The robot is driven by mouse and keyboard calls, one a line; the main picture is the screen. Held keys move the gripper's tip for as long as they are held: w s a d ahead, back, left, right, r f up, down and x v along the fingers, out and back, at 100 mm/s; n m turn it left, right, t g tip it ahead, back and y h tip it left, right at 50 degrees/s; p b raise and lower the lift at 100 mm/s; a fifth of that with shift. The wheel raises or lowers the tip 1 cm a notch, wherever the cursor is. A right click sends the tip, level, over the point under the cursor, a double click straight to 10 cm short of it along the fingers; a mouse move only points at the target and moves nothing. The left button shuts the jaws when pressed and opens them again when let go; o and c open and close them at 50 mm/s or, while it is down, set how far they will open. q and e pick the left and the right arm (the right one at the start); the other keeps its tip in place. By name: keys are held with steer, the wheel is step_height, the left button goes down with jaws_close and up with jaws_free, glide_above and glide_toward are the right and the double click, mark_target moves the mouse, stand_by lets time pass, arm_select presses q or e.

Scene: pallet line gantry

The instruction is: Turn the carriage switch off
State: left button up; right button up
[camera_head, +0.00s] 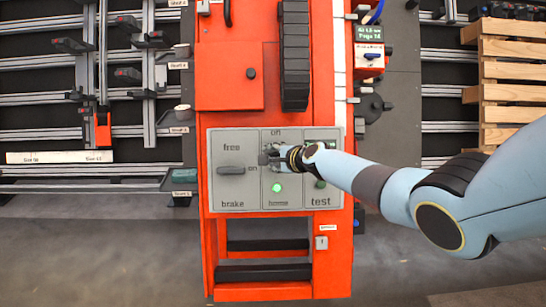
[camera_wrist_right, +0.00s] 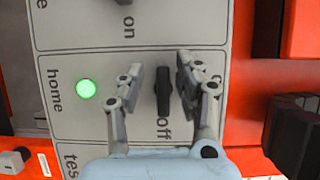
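The carriage switch shows in the right wrist view as a dark, narrow handle (camera_wrist_right: 162,90) on the grey panel. My right gripper (camera_wrist_right: 158,78) is open, one finger on each side of the handle, with a visible gap on both sides. In the head view my right gripper (camera_head: 268,156) is at the upper middle of the grey control panel (camera_head: 240,204) and hides the switch. My left gripper is not in view.
A green lamp (camera_head: 278,188) is lit above "home", just below the gripper. A free/brake lever (camera_head: 230,169) is to the left and a round test button (camera_head: 320,184) to the right. The panel is on an orange gantry housing (camera_head: 228,70). Wooden pallets (camera_head: 512,72) are stacked at right.

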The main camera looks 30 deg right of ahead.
steer(key=v, duration=1.2)
steer(key=shift+f, duration=0.1)
stand_by(0.5)
steer(key=s+a+f+n+g, duration=0.2)
steer(key=s+f+g, duration=0.1)
steer(key=s+f, duration=1.1)
steer(key=s+a+f+n+g, duration=0.2)
steer(key=s+f+g, duration=0.2)
steer(key=s+f, duration=0.9)
steer(key=s+a+f+n+g, duration=0.1)
steer(key=s+f+n, duration=0.3)
steer(key=s, duration=0.5)
steer(key=s+a+f+n+g, duration=0.2)
steer(key=s+f+n, duration=0.3)
steer(key=s+n, duration=0.2)
steer(key=s+a+f+n+g+h, duration=0.1)
steer(key=s+f+n, duration=0.3)
steer(key=s, duration=0.7)
steer(key=shift+s+a+f+n+g, duration=0.35)
steer(key=shift+a+n+g, duration=0.3)
steer(key=shift+n, duration=0.45)
